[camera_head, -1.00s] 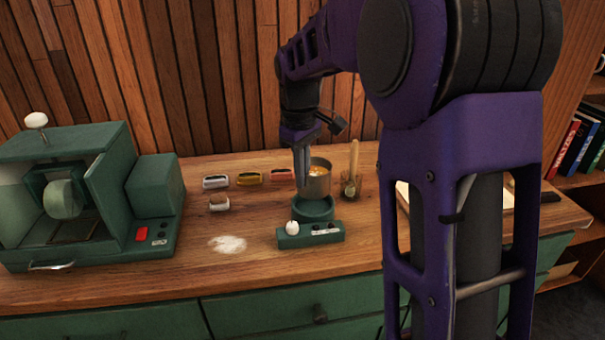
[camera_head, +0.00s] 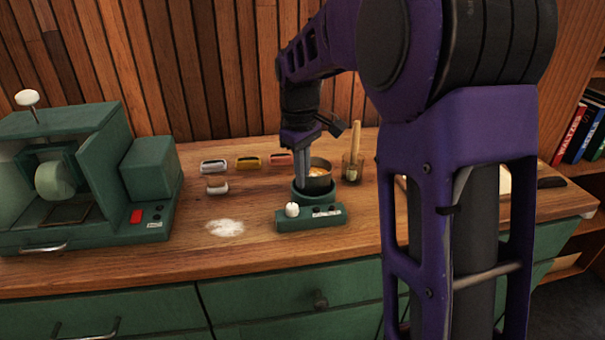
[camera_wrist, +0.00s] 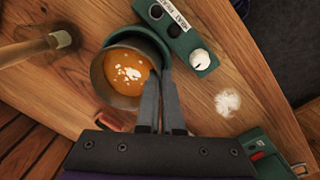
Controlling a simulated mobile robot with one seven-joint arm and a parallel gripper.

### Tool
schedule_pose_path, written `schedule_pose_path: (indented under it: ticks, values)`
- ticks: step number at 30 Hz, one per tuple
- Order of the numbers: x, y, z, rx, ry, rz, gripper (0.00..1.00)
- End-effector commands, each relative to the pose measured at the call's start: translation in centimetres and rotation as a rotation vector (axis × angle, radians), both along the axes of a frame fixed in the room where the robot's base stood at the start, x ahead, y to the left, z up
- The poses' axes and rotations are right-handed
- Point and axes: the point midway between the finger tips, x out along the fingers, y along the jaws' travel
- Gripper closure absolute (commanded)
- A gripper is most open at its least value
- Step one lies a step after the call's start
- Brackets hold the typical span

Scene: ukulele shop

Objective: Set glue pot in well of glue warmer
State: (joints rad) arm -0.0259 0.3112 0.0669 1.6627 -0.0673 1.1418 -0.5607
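The glue pot (camera_head: 320,180) is a metal cup of orange-brown glue with pale flecks on top; its round mouth also shows in the wrist view (camera_wrist: 104,88). The green glue warmer (camera_head: 335,214) has a round well, a white knob and dark knobs. The pot's lower part is hidden by the well's ring, and the ring curves around the pot's far side in the wrist view (camera_wrist: 152,37). I cannot tell whether the pot rests on the bottom. My gripper (camera_head: 300,183) is shut on the pot's wall at the rim, fingers pointing down (camera_wrist: 160,85).
Several small coloured objects (camera_head: 249,163) lie behind left. A green machine (camera_head: 80,185) fills the left of the bench. White powder (camera_head: 225,228) lies on otherwise clear wood left of the warmer.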

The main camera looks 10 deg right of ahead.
Motion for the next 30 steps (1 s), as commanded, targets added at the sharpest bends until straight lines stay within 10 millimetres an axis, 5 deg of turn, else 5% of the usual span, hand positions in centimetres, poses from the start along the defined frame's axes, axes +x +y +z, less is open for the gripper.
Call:
schedule_pose_path:
  ticks: [26, 30]
  values:
    - [0.03, 0.01, 0.08, 0.0, -0.001, 0.0, 1.0]
    - [0.03, 0.0, 0.08, 0.0, -0.001, 0.0, 0.77]
